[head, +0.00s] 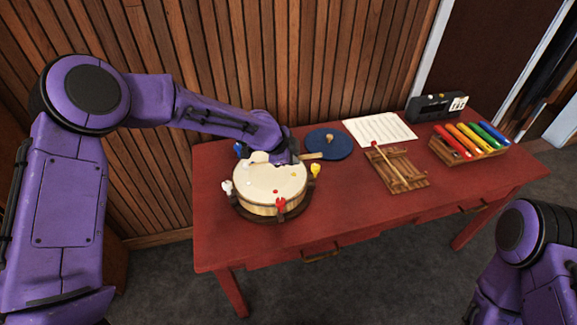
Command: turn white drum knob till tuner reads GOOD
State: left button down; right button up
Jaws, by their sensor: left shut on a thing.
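The drum (270,190) has a cream skin and a wooden shell, and stands at the left of the red table. Its white knob (227,187) is on the left rim, with a red knob (281,204) in front, a yellow knob (315,170) at right and a blue knob (238,148) at the back left. My left gripper (284,156) is over the drum's back right, apart from the white knob. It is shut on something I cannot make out. A black box, probably the tuner (434,107), stands at the back right; its reading is too small to read. My right gripper is out of view.
A tan stick (311,156) shows beside my left gripper, by a blue disc (330,146). A paper sheet (380,130), a slatted wooden board (400,172) with a red-tipped stick, and a box of coloured bars (468,152) lie to the right. The table's front middle is clear.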

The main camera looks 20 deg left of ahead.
pick_arm(q)
notch_tip(320, 180, down, 7)
jog(key=b, duration=0.6)
jog(key=shift+d+r, duration=0.1)
jog(key=shift+r, duration=0.05)
jog(key=shift+s, duration=0.1)
jog(key=shift+r, duration=0.1)
notch_tip(320, 180, up, 2)
jog(key=shift+p, duration=1.2)
